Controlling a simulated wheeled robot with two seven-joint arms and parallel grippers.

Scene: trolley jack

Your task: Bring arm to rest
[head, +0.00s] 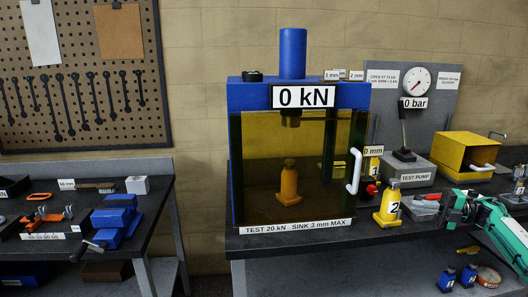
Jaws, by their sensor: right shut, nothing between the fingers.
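My right arm, green and white, comes in from the right edge over the bench. Its gripper (449,212) is shut and empty, just right of a yellow bottle jack marked 2 (389,213), with a gap between them. The blue press (292,55) reads 0 kN. Its amber guard (255,155) with a white handle (354,171) stands in front, and an orange-looking jack (289,182) shows upright through it. My left gripper is not in view.
A test pump (408,170) with an upright lever, a gauge (416,81) and a yellow box (462,152) stand behind the gripper. Blue jacks (447,279) sit on the lower shelf. A blue vise (118,218) is on the left bench. A gap separates the benches.

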